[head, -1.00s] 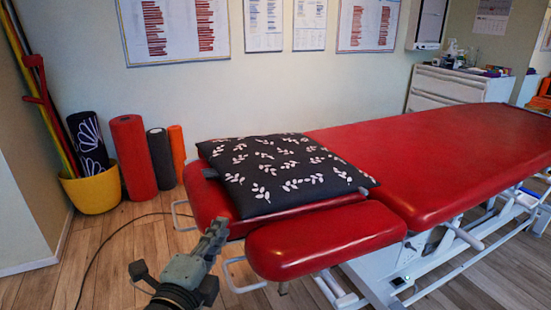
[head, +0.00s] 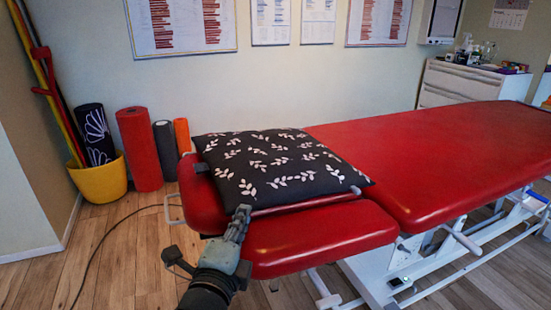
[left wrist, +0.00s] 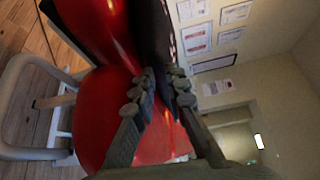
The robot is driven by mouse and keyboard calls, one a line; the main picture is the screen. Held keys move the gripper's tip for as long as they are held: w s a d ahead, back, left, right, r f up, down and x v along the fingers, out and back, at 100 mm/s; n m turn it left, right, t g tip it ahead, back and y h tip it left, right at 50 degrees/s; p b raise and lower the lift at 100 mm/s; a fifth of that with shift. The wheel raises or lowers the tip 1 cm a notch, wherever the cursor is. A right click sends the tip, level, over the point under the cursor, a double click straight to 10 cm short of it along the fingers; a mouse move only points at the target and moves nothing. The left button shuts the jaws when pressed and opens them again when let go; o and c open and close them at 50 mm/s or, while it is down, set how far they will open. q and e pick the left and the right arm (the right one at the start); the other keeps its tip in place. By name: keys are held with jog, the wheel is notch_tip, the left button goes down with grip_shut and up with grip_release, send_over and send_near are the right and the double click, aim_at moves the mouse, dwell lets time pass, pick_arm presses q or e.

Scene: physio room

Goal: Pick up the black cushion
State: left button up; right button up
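The black cushion (head: 270,170) with a white leaf pattern lies flat on the red head end of the treatment table (head: 440,150). My left gripper (head: 241,214) is at the cushion's near left corner. In the left wrist view, the fingertips of my left gripper (left wrist: 164,80) lie close together, with the dark cushion (left wrist: 153,35) running in between them. The gap is narrow, and I cannot tell whether both fingers press on the cushion. My right gripper is not in view.
A red side pad (head: 310,240) of the table lies just right of my left gripper. A yellow bucket (head: 100,182) and several rolls, one of them red (head: 139,150), stand by the wall. A white cabinet (head: 460,84) is at the back right. A cable lies on the floor.

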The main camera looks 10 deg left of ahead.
pick_arm(q)
jog(key=w, duration=0.4)
jog(key=shift+f, duration=0.2)
grip_shut()
jog(key=shift+r, duration=0.15)
